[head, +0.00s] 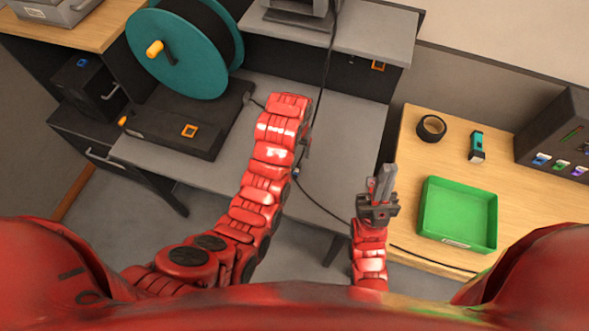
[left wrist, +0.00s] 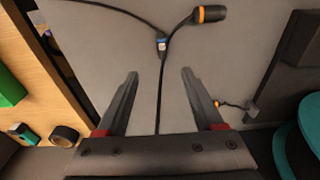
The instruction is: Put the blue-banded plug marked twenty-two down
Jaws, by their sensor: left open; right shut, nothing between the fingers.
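My right gripper (head: 386,183) is shut and empty, between the grey desk and the wooden table.
An orange-banded connector (left wrist: 210,14) lies beyond the plug, and a smaller orange-ringed one (left wrist: 225,105) lies right of my left fingers. A teal cable reel (head: 180,50) stands at back left. The wooden table holds a green tray (head: 458,214), a tape roll (head: 432,127) and a flashlight (head: 478,146).

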